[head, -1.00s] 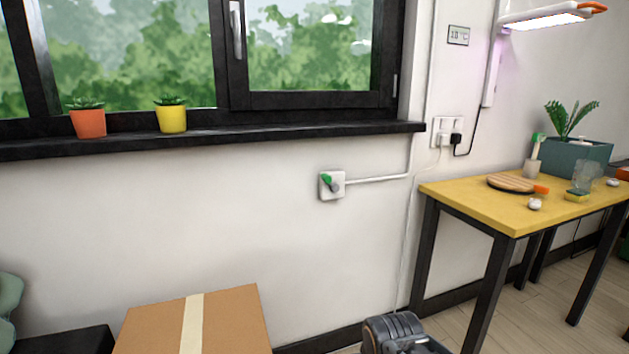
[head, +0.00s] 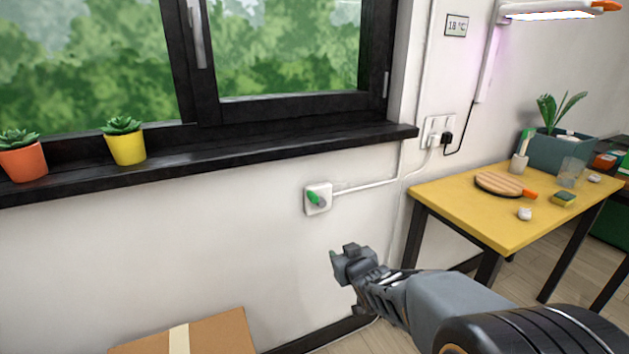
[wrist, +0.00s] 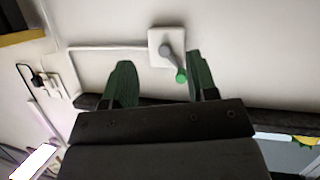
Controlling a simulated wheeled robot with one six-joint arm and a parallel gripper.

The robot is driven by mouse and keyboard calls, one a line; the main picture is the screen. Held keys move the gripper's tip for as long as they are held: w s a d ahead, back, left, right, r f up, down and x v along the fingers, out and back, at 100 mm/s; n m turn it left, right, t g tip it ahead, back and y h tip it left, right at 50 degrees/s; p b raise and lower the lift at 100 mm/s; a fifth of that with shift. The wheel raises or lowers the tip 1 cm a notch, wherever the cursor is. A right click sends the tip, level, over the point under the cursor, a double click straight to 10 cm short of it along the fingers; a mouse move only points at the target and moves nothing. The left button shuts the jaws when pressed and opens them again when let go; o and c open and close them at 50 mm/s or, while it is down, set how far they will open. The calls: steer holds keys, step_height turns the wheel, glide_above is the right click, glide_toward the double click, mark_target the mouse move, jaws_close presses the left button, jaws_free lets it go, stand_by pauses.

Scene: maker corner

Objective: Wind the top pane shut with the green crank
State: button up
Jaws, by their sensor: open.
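The green crank (head: 314,198) is a small green-knobbed handle on a white square wall plate, below the window sill. In the wrist view the crank (wrist: 181,75) shows a grey arm with a green knob, close to the right finger and partly between the fingers' lines. My gripper (head: 340,255) is in front of the wall, below and right of the crank in the head view. In the wrist view my gripper (wrist: 160,82) is open and empty, its two green-lined fingers apart. The top pane is not in view; only lower window parts (head: 290,50) show.
A black sill (head: 250,155) juts out above the crank, with an orange pot (head: 22,162) and a yellow pot (head: 126,148) on it. A yellow table (head: 470,213) stands right. A cardboard box (head: 215,335) sits below left. A white conduit (head: 365,185) runs from the crank plate.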

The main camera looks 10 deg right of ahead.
mark_target(315, 200)
step_height(315, 200, up, 8)
steer(key=w+a+n+t+y+p, duration=0.1)
steer(key=w+n+t+y+p, duration=0.1)
steer(key=w+t+y+p, duration=0.15)
steer(key=x, duration=1.2)
steer(key=shift+w+a, duration=0.15)
steer(key=shift+a, duration=0.25)
steer(key=shift+c, duration=0.2)
jaws_close()
